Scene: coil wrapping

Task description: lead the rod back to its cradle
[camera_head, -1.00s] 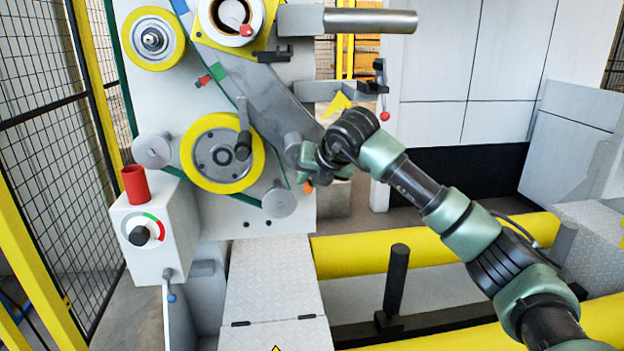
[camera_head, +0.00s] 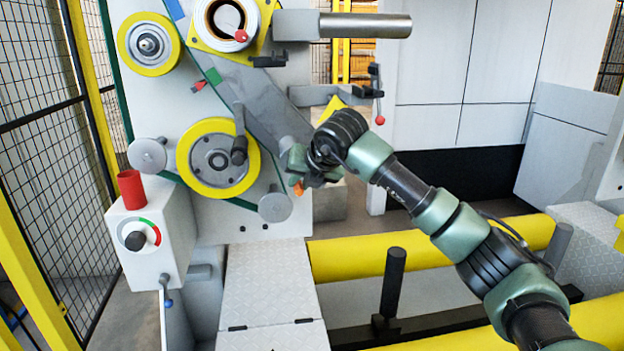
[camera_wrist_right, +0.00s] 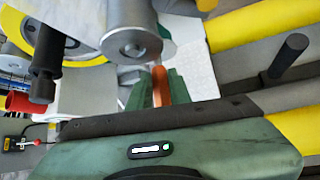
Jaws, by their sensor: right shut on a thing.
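My right gripper (camera_head: 298,172) is in the middle of the head view, beside the lower right edge of the grey machine panel. It is shut on an orange piece (camera_wrist_right: 160,87), which shows between the two green fingers in the right wrist view. In the head view only a small orange end (camera_head: 298,188) of it shows below the fingers. I cannot tell whether this piece is the rod or part of it. No cradle can be told for sure. My left gripper is not in view.
A grey roller end (camera_wrist_right: 132,42) is close to the fingers in the wrist view. A yellow-rimmed wheel (camera_head: 218,158) is left of the gripper. A grey horizontal cylinder (camera_head: 365,26) juts out above. A dark upright post (camera_head: 394,282) stands between yellow rails at lower right.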

